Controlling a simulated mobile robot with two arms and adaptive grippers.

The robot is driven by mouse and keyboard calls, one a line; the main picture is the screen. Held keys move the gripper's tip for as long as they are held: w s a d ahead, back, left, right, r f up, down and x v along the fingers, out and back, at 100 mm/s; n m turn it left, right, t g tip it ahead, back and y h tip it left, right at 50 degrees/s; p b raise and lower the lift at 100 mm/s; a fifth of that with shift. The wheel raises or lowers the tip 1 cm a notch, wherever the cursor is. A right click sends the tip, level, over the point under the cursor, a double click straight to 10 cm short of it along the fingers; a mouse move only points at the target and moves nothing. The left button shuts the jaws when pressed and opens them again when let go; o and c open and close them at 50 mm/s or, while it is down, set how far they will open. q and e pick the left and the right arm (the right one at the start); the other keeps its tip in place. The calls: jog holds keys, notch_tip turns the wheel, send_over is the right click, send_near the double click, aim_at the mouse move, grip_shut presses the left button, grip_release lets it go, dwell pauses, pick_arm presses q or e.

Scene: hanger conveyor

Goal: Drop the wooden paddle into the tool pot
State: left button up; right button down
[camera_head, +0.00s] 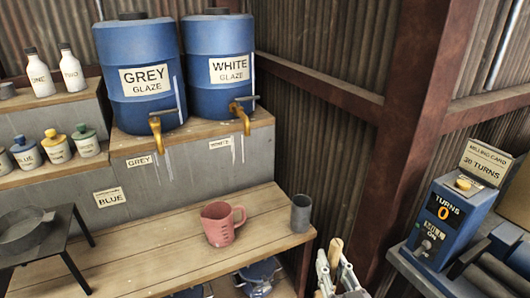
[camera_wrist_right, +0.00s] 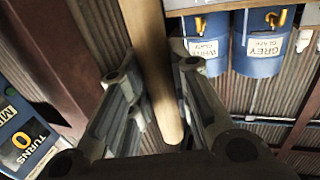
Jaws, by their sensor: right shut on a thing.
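The tool pot looks to be the grey cylinder (camera_head: 301,215), standing upright at the right end of the wooden bench; its inside is hidden. My right gripper (camera_head: 336,266) is at the bottom of the head view, in front of and to the right of the pot, apart from it. It is shut on the wooden paddle (camera_head: 335,249), whose end sticks up above the fingers. In the right wrist view the paddle (camera_wrist_right: 151,45) runs lengthwise between the two fingers. My left gripper is not in view.
A pink jug (camera_head: 219,225) stands left of the pot on the bench (camera_head: 150,255). Blue glaze drums (camera_head: 140,100) with taps stand behind. A dark stand (camera_head: 48,240) is at left. A blue turns counter (camera_head: 436,230) and a rusty post (camera_head: 405,130) are at right.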

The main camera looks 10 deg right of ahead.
jog(key=s, duration=0.2)
jog(key=s+f, duration=0.1)
jog(key=s, duration=0.1)
jog(key=s+f, duration=0.1)
jog(key=s, duration=0.1)
jog(key=shift+s, duration=0.3)
